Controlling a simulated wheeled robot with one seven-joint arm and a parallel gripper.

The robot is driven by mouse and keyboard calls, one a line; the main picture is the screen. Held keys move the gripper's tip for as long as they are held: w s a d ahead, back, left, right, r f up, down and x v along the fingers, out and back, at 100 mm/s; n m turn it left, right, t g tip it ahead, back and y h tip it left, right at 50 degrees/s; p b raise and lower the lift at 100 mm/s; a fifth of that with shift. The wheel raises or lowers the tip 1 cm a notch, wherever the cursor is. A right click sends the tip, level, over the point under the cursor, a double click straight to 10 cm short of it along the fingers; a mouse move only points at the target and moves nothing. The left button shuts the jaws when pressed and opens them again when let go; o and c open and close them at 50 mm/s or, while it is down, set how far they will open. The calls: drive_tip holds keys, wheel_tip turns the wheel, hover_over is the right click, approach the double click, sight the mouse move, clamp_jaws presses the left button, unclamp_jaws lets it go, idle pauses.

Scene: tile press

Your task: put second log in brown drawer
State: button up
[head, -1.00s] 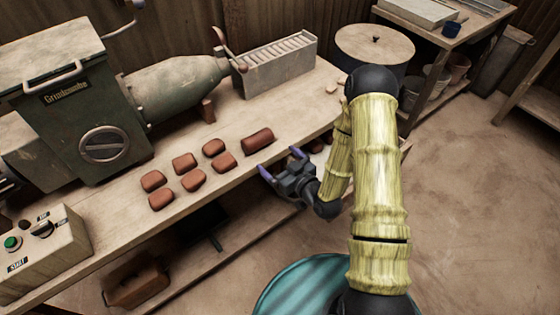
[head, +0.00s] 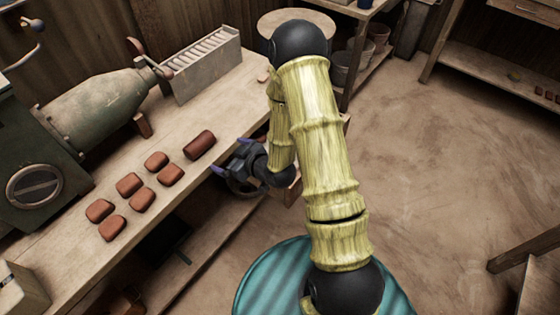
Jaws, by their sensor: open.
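A reddish-brown clay log (head: 200,145) lies on the workbench near its front edge, longer than the cut pieces beside it. My gripper (head: 231,156) is open and empty, with purple fingertips, just right of the log and apart from it, at the bench's front edge. A wooden edge (head: 292,190) shows below and right of my gripper; it may be part of a drawer, but my arm covers most of it. I cannot make out a brown drawer clearly.
Several cut clay pieces (head: 129,184) lie in two rows left of the log. The grey-green machine (head: 100,110) and a slotted metal box (head: 203,65) stand behind. A round-topped drum (head: 290,22) stands beyond the bench's far end. The floor (head: 430,150) at right is clear.

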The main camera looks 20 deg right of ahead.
drive_tip(key=s+d+r+m+g+h, duration=0.3)
drive_tip(key=s+d+r+g+h, duration=0.25)
drive_tip(key=d+r, duration=0.2)
drive_tip(key=s+d+r+m+g+h, duration=0.1)
drive_tip(key=s+r+m, duration=0.1)
drive_tip(key=s, duration=0.4)
drive_tip(key=s+d+r+m+g, duration=0.2)
drive_tip(key=s+r, duration=0.2)
drive_tip(key=s, duration=0.1)
drive_tip(key=shift+s+h, duration=0.35)
drive_tip(key=shift+s, duration=0.05)
drive_tip(key=shift+r, duration=0.1)
